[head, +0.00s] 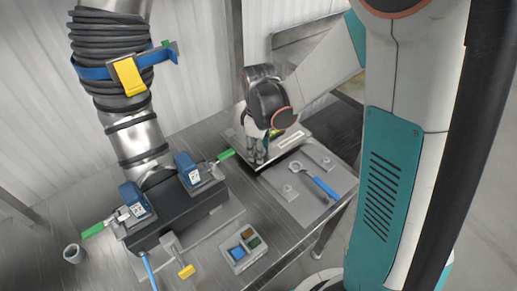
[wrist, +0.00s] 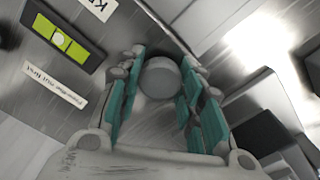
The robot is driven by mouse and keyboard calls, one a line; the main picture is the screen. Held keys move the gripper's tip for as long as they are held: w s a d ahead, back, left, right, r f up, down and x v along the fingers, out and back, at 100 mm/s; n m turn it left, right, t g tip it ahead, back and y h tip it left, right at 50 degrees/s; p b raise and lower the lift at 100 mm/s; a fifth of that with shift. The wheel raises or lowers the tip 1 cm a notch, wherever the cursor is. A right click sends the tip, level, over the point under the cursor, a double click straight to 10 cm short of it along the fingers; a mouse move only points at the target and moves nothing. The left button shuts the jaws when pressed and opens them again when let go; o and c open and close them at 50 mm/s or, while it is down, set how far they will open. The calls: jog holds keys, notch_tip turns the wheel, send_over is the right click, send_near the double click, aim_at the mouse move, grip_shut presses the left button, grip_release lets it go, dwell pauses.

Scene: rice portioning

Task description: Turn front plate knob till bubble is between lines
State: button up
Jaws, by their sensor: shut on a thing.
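My gripper (wrist: 162,100) has its teal-padded fingers on both sides of a round grey knob (wrist: 160,78) in the wrist view, shut on it. A yellow-green level vial (wrist: 80,53) in a dark frame lies at the upper left of the wrist view. A pale bubble (wrist: 60,41) sits near the vial's middle; its exact place against the lines is too small to tell. In the head view my gripper (head: 257,160) points down at a metal plate unit (head: 285,148) on the bench, and hides the knob there.
A blue-handled tool (head: 324,187) lies on a grey plate (head: 305,210) close by. A tray with coloured blocks (head: 242,249), a dark block with blue-and-green valves (head: 180,213) and a metal cup (head: 74,253) are on the bench (head: 290,240). A ribbed duct (head: 113,85) rises behind.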

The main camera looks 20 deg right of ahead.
jog(key=m, duration=0.5)
jog(key=shift+m, duration=2.4)
jog(key=o, duration=1.1)
jog(key=shift+c, duration=0.2)
notch_tip(320, 180, up, 12)
